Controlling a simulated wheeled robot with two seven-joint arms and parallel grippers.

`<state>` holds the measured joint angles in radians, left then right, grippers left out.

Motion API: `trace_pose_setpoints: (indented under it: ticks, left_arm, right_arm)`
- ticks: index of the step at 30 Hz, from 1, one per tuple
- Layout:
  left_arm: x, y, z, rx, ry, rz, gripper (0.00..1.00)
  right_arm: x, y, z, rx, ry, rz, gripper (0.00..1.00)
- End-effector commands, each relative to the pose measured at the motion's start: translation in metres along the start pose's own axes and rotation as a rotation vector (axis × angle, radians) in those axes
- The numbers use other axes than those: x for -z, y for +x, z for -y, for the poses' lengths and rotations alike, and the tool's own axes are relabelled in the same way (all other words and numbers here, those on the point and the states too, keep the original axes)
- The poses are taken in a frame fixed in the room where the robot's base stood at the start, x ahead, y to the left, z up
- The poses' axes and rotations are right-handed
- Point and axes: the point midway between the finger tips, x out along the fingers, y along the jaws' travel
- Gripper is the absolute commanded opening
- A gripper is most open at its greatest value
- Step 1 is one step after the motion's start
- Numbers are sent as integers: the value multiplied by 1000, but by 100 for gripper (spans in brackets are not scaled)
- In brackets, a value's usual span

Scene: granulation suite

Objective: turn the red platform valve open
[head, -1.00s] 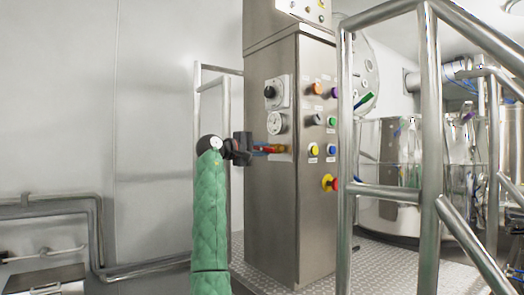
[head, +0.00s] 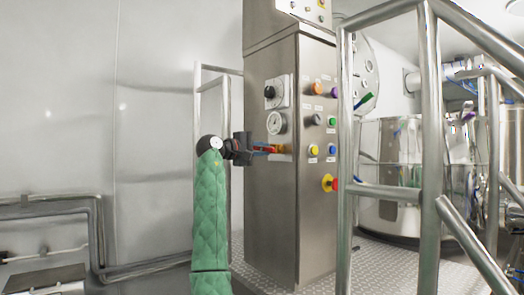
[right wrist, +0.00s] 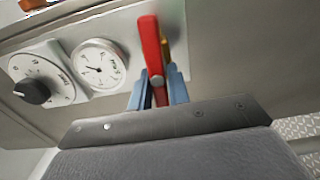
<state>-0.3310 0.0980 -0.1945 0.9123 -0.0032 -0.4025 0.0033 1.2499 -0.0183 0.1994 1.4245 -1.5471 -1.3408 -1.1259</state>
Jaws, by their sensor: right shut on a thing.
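The red valve handle (right wrist: 152,48) sticks out from the steel cabinet, below and beside the round gauge. It also shows small in the head view (head: 273,149), at the left face of the cabinet. My right gripper (right wrist: 159,92) has its blue fingers on both sides of the red handle and is shut on it. In the head view my right gripper (head: 262,150) reaches the handle from the left, at the end of my green-sleeved arm. A yellow part (right wrist: 164,45) shows just behind the handle. My left gripper is out of view.
A round gauge (right wrist: 99,64) and a black rotary knob (right wrist: 32,91) sit beside the valve. The steel cabinet (head: 270,215) carries several coloured buttons on its right face. Steel railings (head: 430,150) stand right of it, and pipes run along the left wall.

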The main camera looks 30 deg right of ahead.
Motion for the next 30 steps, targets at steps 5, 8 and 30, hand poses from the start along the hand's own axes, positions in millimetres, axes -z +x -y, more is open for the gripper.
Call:
trace_pose_setpoints:
  ticks: [5, 8, 30]
  left_arm:
    - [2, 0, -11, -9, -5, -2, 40]
    - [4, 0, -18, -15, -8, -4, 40]
    - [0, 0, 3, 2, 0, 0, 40]
  right_arm:
    - [1, -1, 1, 0, -2, -1, 0]
    - [1, -1, 1, 0, -2, -1, 0]
    - [0, 0, 1, 0, -2, 0, 39]
